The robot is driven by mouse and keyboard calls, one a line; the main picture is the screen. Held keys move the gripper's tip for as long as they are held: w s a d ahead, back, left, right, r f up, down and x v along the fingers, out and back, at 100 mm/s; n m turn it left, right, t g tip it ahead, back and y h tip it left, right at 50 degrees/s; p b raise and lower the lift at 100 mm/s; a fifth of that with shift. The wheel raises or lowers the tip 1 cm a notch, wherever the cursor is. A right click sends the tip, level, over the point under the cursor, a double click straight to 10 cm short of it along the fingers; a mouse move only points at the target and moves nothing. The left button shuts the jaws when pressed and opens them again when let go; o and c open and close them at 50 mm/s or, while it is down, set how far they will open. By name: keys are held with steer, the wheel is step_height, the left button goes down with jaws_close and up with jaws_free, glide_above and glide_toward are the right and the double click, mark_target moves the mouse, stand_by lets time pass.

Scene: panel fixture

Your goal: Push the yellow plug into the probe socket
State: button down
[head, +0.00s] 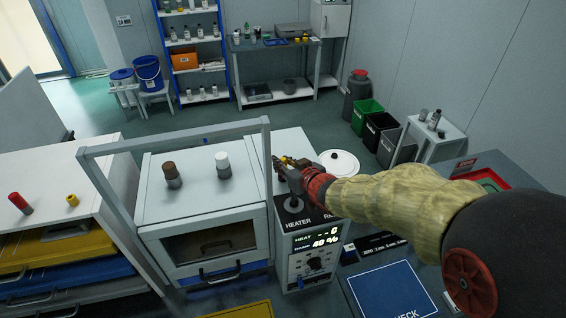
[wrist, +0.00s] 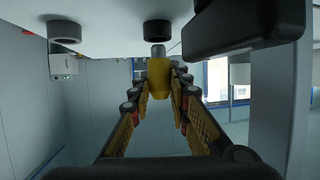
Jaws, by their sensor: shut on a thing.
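The yellow plug (wrist: 159,80) is held between the fingers of my gripper (wrist: 161,92) in the wrist view, with its grey tip pointing at a dark round socket (wrist: 157,33) on a pale surface. The tip is close to the socket's rim; I cannot tell whether it touches or has entered. Which socket is the probe socket is not readable. In the head view my gripper (head: 284,163) is beside the frame post above the heater unit, and the plug shows only as a small yellow patch there.
A second round fitting (wrist: 64,27) and a large dark block (wrist: 245,28) flank the socket. In the head view, a grey frame (head: 88,168) stands over a white cabinet bearing two capped bottles. The heater unit (head: 313,262) and a round white lid (head: 339,162) are close to my arm.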

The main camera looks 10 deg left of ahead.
steer(key=shift+f+b, duration=0.85)
steer(key=shift+f, duration=0.3)
steer(key=c, duration=1.6)
jaws_free()
steer(key=v, duration=1.2)
steer(key=d+m+h+b, duration=0.1)
steer(key=d, duration=0.2)
steer(key=d+h+b, duration=0.2)
steer(key=d, duration=0.2)
steer(key=d+f+m+t+h+b, duration=0.1)
steer(key=d, duration=0.3)
steer(key=shift+s+d+f+m+h+b, duration=0.1)
steer(key=shift+s+m+h+b, duration=0.15)
steer(key=shift+m+h+b, duration=0.05)
steer(key=s+d+f+m+g+h+b, duration=0.2)
steer(key=s+d+f+b, duration=0.15)
steer(key=s+d, duration=0.35)
steer(key=s+d+f+m+g+h+b, duration=0.1)
steer(key=s+d+f+m+h+b, duration=0.2)
steer(key=s+d, duration=0.4)
steer(key=s+f+g+b, duration=0.1)
steer(key=s, duration=0.2)
steer(key=s+f+g+y+b, duration=0.1)
steer(key=s, duration=0.3)
steer(key=s+a+f+g+b, duration=0.1)
steer(key=s+f, duration=0.1)
steer(key=s, duration=0.2)
steer(key=shift+s+b, duration=0.1)
steer(key=shift+b, duration=0.25)
